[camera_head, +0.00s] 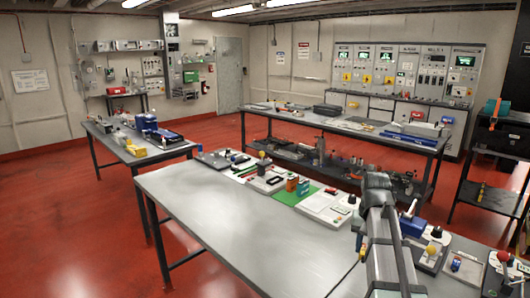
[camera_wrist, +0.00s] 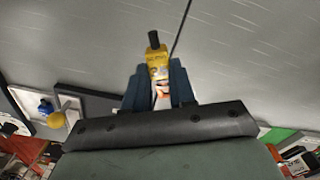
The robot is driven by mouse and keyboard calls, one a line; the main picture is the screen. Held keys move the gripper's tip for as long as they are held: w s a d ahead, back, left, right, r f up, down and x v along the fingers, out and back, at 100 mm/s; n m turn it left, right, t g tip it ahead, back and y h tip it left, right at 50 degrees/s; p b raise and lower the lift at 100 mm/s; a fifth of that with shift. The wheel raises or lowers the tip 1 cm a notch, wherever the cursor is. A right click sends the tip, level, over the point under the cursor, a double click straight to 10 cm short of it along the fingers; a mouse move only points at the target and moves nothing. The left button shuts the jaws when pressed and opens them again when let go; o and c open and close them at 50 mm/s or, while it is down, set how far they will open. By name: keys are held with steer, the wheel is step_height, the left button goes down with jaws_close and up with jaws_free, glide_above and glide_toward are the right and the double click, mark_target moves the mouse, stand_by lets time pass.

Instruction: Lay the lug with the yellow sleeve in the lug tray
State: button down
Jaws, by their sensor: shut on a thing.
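The lug with the yellow sleeve (camera_wrist: 158,66) shows in the wrist view, with a dark tip pointing away from the palm. My gripper (camera_wrist: 159,80) is shut on it, one dark finger on each side. Its metal part is partly hidden between the fingers. In the head view, a small yellow spot beside my arm (camera_head: 362,251) may be the same sleeve; my fingers cannot be made out there. A shallow tray with a small blue piece (camera_head: 465,266) lies at the right of the near bench. I cannot tell surely whether it is the lug tray.
The near bench (camera_head: 235,225) is bare on its left and middle. Along its back edge stand a green mat (camera_head: 295,195), small boxes and devices. At the right are a yellow-knobbed device (camera_head: 431,252) and a red-knobbed one (camera_head: 503,260). A dark thin line crosses the grey surface in the wrist view.

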steer(key=a+f+n, duration=0.1)
steer(key=a, duration=0.3)
steer(key=s+a+f+n, duration=0.1)
steer(key=a, duration=0.3)
steer(key=s+a+f+n, duration=0.1)
steer(key=a+f, duration=0.1)
steer(key=a, duration=0.3)
steer(key=shift+s+n, duration=0.25)
steer(key=shift+n, duration=0.15)
steer(key=shift+d, duration=0.15)
